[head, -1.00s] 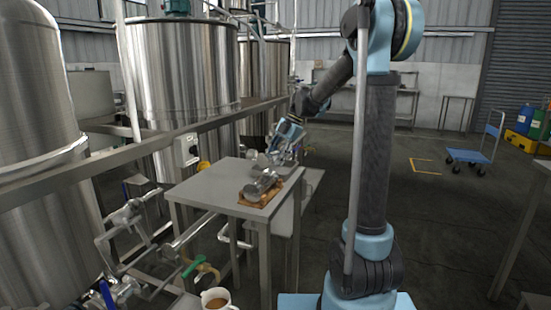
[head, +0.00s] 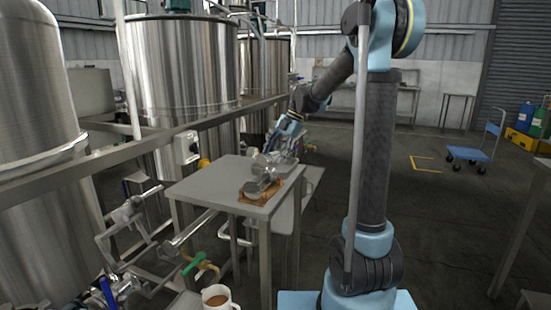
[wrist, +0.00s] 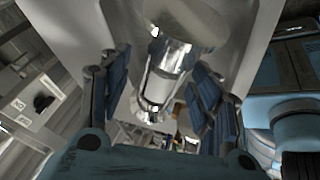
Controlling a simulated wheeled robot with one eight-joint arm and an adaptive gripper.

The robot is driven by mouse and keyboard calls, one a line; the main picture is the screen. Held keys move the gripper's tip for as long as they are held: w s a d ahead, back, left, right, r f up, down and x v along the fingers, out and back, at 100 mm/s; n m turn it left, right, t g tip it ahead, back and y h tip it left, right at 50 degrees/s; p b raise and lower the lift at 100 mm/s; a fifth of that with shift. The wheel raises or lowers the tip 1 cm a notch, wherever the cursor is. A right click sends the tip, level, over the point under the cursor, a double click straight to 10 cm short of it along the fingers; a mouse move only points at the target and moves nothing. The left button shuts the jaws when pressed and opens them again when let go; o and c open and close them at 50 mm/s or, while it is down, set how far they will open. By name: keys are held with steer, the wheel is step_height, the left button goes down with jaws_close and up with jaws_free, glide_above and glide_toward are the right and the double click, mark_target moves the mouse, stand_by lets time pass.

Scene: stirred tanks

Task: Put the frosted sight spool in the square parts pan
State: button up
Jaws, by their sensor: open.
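A shiny metal cylinder with a pale frosted band, which looks like the sight spool (wrist: 168,72), lies between my fingers in the wrist view. My gripper (wrist: 160,80) is open, with one blue-padded finger on each side of it and gaps showing. In the head view my gripper (head: 275,152) is low over the far part of the grey table (head: 205,186). A metal fitting (head: 262,184) sits on an orange-brown wooden cradle (head: 251,199) at the table's near edge. I cannot make out the square parts pan for certain; clutter around my gripper hides that area.
Steel tanks (head: 183,70) with a frame rail and pipework stand left of the table. A coffee mug (head: 217,298) is at the bottom. A blue trolley (head: 478,156) stands on open floor at right.

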steer(key=v, duration=1.2)
steer(key=s+d+f+m+t+h, duration=0.1)
steer(key=s+d+f+m, duration=0.4)
steer(key=s+f+m, duration=0.3)
steer(key=s+d+f+m+t+h, duration=0.1)
steer(key=s+d+f+m, duration=0.4)
steer(key=s, duration=0.9)
steer(key=s+d+f+m+t+h, duration=0.1)
steer(key=s+d+f+m+h, duration=0.2)
steer(key=s+f+m, duration=0.9)
steer(key=d+m, duration=0.3)
steer(key=shift+t, duration=0.3)
steer(key=shift+d, duration=0.15)
steer(key=shift+w+f, duration=0.25)
steer(key=shift+w, duration=0.1)
steer(key=shift+o, duration=0.4)
